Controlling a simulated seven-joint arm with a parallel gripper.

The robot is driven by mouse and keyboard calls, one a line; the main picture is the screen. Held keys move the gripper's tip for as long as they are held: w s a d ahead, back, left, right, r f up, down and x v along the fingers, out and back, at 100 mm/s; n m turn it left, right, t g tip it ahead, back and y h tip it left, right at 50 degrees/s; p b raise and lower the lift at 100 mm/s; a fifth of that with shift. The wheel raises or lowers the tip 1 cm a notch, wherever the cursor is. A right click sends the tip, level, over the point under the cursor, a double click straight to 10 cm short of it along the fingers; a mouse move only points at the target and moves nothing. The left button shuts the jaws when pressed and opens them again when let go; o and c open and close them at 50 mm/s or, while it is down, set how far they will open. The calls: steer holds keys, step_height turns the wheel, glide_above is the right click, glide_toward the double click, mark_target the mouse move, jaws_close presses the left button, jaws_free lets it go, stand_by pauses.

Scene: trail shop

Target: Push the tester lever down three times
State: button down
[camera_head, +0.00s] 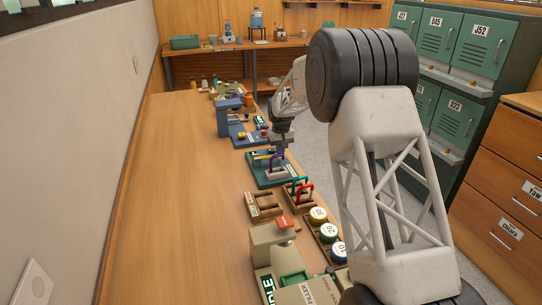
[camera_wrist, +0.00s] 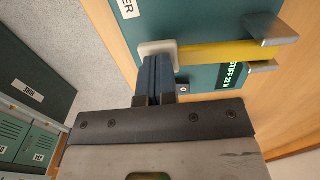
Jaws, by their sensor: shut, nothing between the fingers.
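The tester is a teal board (camera_head: 257,178) in the row along the bench; in the wrist view its teal face (camera_wrist: 205,20) fills the upper middle. Its yellow lever (camera_wrist: 215,54) runs from a metal bracket (camera_wrist: 270,30) at the right to a pale end pad (camera_wrist: 157,47). A green-lit display (camera_wrist: 229,76) reads "STIFF 22 N", and a small counter (camera_wrist: 183,87) seems to show 0. My gripper (camera_wrist: 154,64) is shut and empty, its fingertips at the pale pad; I cannot tell if they touch. In the head view my gripper (camera_head: 280,150) is over the board.
Nearer along the bench are a wooden tray (camera_head: 262,207), a holder with coloured loops (camera_head: 299,193), round numbered weights (camera_head: 318,214) and a beige device (camera_head: 272,250). A blue device (camera_head: 225,118) stands beyond. The left side of the bench (camera_head: 170,200) is clear. Green lockers (camera_head: 485,45) stand at the right.

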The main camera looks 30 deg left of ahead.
steer(key=shift+f, duration=0.65)
stand_by(1.1)
steer(key=shift+r, duration=2.15)
steer(key=shift+r, duration=0.1)
steer(key=shift+r, duration=2.4)
steer(key=shift+r, duration=0.25)
steer(key=shift+r, duration=0.55)
steer(key=shift+f, duration=0.15)
